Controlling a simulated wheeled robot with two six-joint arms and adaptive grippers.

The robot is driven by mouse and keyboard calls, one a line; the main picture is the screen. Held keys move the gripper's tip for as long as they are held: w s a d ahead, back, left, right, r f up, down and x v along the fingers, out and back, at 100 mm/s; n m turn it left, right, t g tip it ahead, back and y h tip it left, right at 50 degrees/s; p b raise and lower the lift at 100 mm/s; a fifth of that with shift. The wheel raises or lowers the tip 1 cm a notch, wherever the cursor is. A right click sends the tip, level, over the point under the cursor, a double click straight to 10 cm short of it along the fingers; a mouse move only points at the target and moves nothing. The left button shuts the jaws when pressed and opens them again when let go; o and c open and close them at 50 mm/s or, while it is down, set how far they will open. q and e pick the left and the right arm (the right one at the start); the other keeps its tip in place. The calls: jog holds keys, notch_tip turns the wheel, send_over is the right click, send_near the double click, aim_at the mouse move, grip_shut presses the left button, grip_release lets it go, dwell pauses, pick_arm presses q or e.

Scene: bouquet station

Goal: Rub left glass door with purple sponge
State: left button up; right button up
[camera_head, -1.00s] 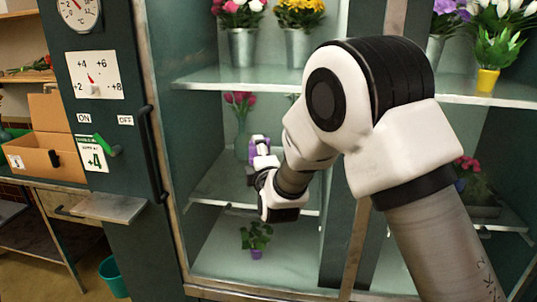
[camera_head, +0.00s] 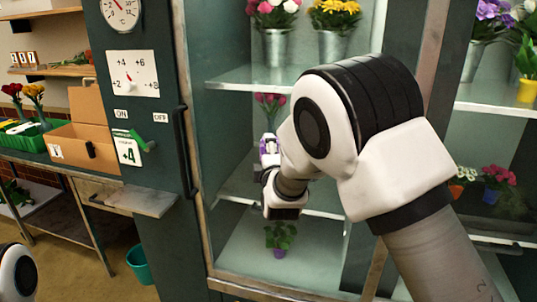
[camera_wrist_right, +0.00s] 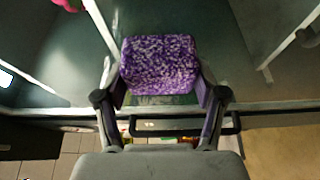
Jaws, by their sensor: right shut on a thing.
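The purple sponge (camera_wrist_right: 160,63) is a mottled block held between the fingers of my right gripper (camera_wrist_right: 162,88) in the wrist view. I cannot tell whether the sponge touches the glass. My left gripper is out of view; only part of my left arm shows at the bottom left.
Behind the glass are flower buckets (camera_head: 275,47), pink tulips (camera_head: 270,99) and a small potted plant (camera_head: 279,237). A dark panel with dials (camera_head: 132,73) and a small ledge (camera_head: 148,201) stands left. A teal bin (camera_head: 138,263) is on the floor.

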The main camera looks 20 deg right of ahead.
jog(key=shift+s+d+b, duration=0.55)
jog(key=shift+s+d, duration=2.6)
jog(key=shift+d, duration=1.55)
jog(key=w+a, duration=0.2)
jog(key=a, duration=0.1)
jog(key=w+a+p, duration=0.1)
jog(key=w+a, duration=0.1)
jog(key=a, duration=0.1)
jog(key=w+a+p, duration=0.1)
jog(key=w+a, duration=0.1)
jog(key=a, duration=0.2)
jog(key=shift+w+f, duration=0.15)
jog(key=shift+w, duration=0.15)
jog(key=shift+d, duration=0.15)
jog(key=shift+s, duration=0.1)
